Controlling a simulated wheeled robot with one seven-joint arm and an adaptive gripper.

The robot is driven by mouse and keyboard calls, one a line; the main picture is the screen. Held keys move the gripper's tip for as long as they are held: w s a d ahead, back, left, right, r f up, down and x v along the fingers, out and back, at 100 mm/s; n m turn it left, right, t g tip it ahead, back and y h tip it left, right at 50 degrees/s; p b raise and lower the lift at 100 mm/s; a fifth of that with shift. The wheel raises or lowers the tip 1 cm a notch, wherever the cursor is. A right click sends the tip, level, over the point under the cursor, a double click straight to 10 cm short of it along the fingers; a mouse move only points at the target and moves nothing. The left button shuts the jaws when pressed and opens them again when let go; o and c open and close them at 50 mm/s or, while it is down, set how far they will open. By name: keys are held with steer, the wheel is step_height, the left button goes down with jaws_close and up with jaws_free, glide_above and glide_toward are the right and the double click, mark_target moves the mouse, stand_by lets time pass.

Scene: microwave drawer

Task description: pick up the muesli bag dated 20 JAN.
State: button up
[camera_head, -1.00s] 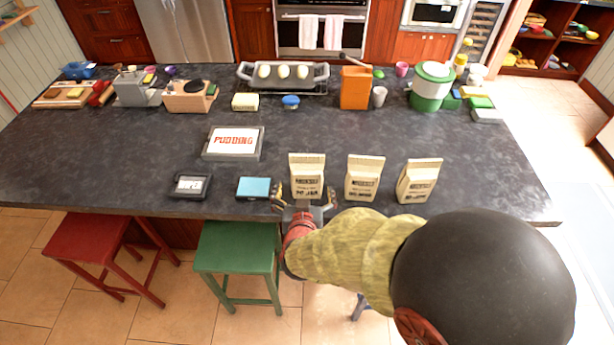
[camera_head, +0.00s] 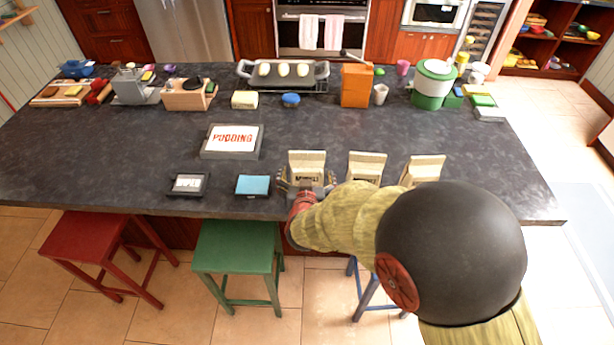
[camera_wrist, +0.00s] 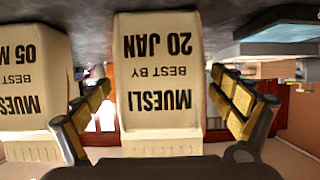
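The muesli bag dated 20 JAN (camera_wrist: 158,75) stands upright on the counter and appears upside down in the wrist view, its date readable. In the head view it is the leftmost of three cream bags (camera_head: 306,164), its lower part hidden by my gripper. My gripper (camera_wrist: 160,105) is open, one finger on each side of this bag, with visible gaps to both sides. It also shows in the head view (camera_head: 306,182). A second muesli bag (camera_wrist: 32,80) reads "05 M…", the rest cut off. The middle bag (camera_head: 366,166) and right bag (camera_head: 422,169) are partly hidden by my arm.
A blue box (camera_head: 253,185) and a small dark-framed sign (camera_head: 188,184) lie left of the bags. An orange container (camera_head: 356,86) stands farther back. Stools (camera_head: 238,247) stand before the counter.

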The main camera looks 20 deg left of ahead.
steer(key=c, duration=1.4)
steer(key=shift+r, duration=0.15)
steer(key=shift+c, duration=0.3)
